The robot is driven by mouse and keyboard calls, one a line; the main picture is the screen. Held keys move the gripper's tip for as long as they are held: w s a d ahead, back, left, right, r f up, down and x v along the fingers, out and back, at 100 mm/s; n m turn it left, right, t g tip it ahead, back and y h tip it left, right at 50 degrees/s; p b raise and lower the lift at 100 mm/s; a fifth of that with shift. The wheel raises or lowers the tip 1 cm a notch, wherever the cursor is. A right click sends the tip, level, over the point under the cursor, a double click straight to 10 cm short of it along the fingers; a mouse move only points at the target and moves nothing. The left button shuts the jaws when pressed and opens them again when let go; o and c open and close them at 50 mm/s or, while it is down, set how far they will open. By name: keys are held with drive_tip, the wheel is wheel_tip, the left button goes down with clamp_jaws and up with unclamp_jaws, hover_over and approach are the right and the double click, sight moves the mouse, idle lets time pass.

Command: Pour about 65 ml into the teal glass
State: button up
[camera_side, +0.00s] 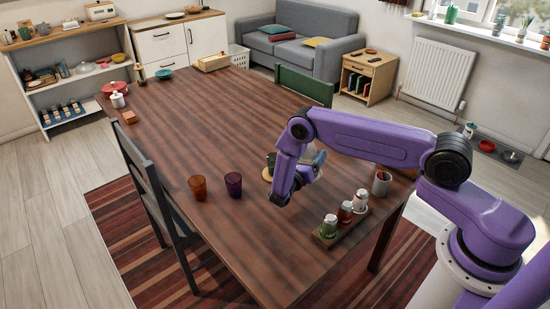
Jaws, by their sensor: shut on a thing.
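My gripper (308,172) is low over the right part of the wooden table, partly hidden by my own wrist. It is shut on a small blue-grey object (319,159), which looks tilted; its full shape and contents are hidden. A dark teal-green vessel (271,160), perhaps the teal glass, shows just left of my wrist and is partly covered by it. A pale round mat (266,174) shows beside it. An amber glass (198,188) and a purple glass (234,184) stand upright further left. I cannot see any liquid level.
A wooden tray (318,240) with several small jars sits at the table's near right edge. A dark chair (150,185) is at the left side. The table's (190,120) middle and far left are mostly clear.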

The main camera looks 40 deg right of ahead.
drive_tip(key=n+t, duration=0.1)
drive_tip(key=n, duration=0.3)
drive_tip(key=shift+h, duration=0.3)
drive_tip(key=n, duration=0.1)
drive_tip(key=s+n+t, duration=0.1)
drive_tip(key=n, duration=0.1)
drive_tip(key=d+n, duration=0.1)
drive_tip(key=shift+s+f+n, duration=0.3)
drive_tip(key=shift+f, duration=0.1)
drive_tip(key=shift+s+d+r+n+t, duration=0.15)
drive_tip(key=shift+r+n+t, duration=0.15)
drive_tip(key=shift+n, duration=0.15)
drive_tip(key=shift+s+a+r+n+t, duration=0.15)
drive_tip(key=shift+n+t, duration=0.15)
drive_tip(key=shift+n, duration=0.15)
drive_tip(key=shift+d+n, duration=0.15)
drive_tip(key=shift+n, duration=0.35)
drive_tip(key=shift+n, duration=0.5)
drive_tip(key=shift+w+r+n+t, duration=0.2)
drive_tip(key=shift+n+t, duration=0.15)
drive_tip(key=shift+n, duration=0.25)
drive_tip(key=shift+w+r+n+t, duration=0.15)
drive_tip(key=shift+n+t, duration=0.2)
drive_tip(key=shift+n, duration=0.25)
drive_tip(key=shift+s+r+n, duration=0.1)
drive_tip(key=shift+r+n, duration=0.2)
drive_tip(key=shift+s+r, duration=0.1)
drive_tip(key=shift+s, duration=0.25)
